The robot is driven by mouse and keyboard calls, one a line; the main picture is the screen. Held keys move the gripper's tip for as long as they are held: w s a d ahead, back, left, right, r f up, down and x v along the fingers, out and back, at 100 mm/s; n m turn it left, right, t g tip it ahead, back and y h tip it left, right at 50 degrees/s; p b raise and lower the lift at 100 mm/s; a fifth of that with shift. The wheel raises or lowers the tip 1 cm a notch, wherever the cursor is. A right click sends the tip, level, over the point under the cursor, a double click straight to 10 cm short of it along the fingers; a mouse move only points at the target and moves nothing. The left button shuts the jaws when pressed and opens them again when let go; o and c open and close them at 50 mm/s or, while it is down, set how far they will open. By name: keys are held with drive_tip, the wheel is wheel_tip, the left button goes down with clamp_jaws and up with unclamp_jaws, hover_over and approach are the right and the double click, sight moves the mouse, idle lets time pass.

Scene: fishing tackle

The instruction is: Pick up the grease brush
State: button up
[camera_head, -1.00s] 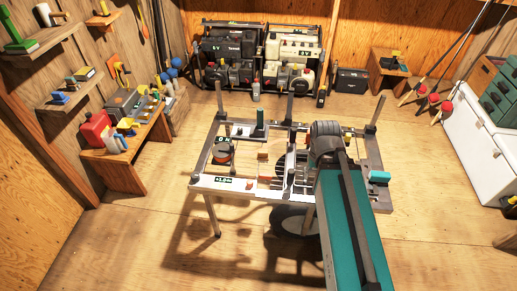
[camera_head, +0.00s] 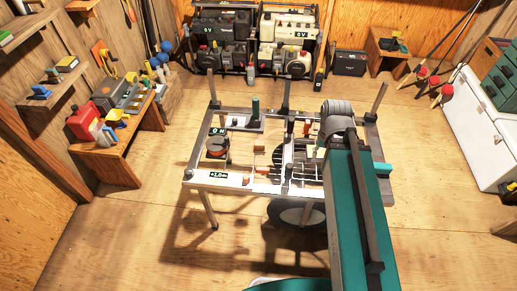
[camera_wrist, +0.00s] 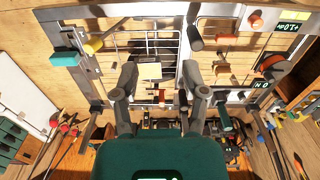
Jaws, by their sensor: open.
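I cannot tell for certain which item is the grease brush. In the wrist view, a thin tool with a yellow end (camera_wrist: 93,46) lies near the frame's corner, beside a teal block (camera_wrist: 62,58). A small cream block (camera_wrist: 150,71) appears between my fingertips, with a small orange-brown piece below it in the picture. My gripper (camera_wrist: 160,76) is open, its two fingers apart over the wire-grid part of the metal frame table (camera_wrist: 165,12). Nothing is seen gripped. In the head view, my arm hides most of the gripper.
Upright posts rise from the table's corners. Machines (camera_head: 250,40) are racked behind. A bench (camera_head: 128,150) stands left, white cabinets right. Floor in front is clear.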

drive_tip(key=o, duration=0.4)
drive_tip(key=shift+w+f, duration=0.15)
drive_tip(key=shift+w, duration=0.05)
drive_tip(key=shift+o, duration=0.7)
drive_tip(key=w+f+b, duration=0.1)
drive_tip(key=w+n+b, duration=0.1)
drive_tip(key=w+a+f+n, duration=0.1)
drive_tip(key=shift+w+a+f+b, duration=0.1)
drive_tip(key=shift+w+f+b, duration=0.2)
drive_tip(key=shift+w+b, duration=0.1)
drive_tip(key=n+b, duration=1.5)
drive_tip(key=n, duration=0.1)
hover_over(260, 143)
wheel_tip(260, 143, down, 15)
drive_tip(key=shift+f, duration=0.1)
wheel_tip(260, 143, down, 8)
drive_tip(key=b, duration=0.8)
drive_tip(key=shift+f+b, duration=0.25)
drive_tip(key=shift+b, duration=0.15)
